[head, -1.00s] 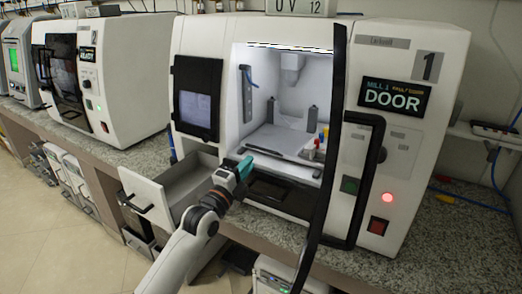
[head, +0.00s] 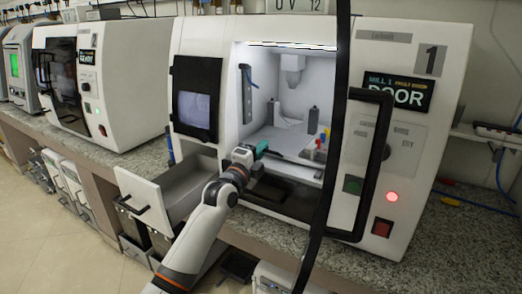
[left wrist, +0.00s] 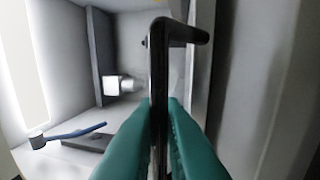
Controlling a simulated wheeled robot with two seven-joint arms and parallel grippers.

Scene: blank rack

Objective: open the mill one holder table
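Mill one (head: 410,160) has its front open. A flat pale table (head: 283,138) lies in its lit chamber, with a dark bar handle (head: 296,160) along its front edge. My left gripper (head: 262,148), teal-fingered, is at the left end of that edge. In the left wrist view, the L-bent bar handle (left wrist: 160,60) runs between the fingers. The left gripper (left wrist: 160,108) has a finger close against each side of the bar and looks shut on it. The fingers hide part of the bar. My right gripper is not in view.
A black door handle frame (head: 385,150) and a tall dark door edge (head: 335,130) stand right of the opening. An open drawer (head: 165,195) juts out at left. Small coloured items (head: 320,145) stand at the table's right. A second machine (head: 110,75) is further left.

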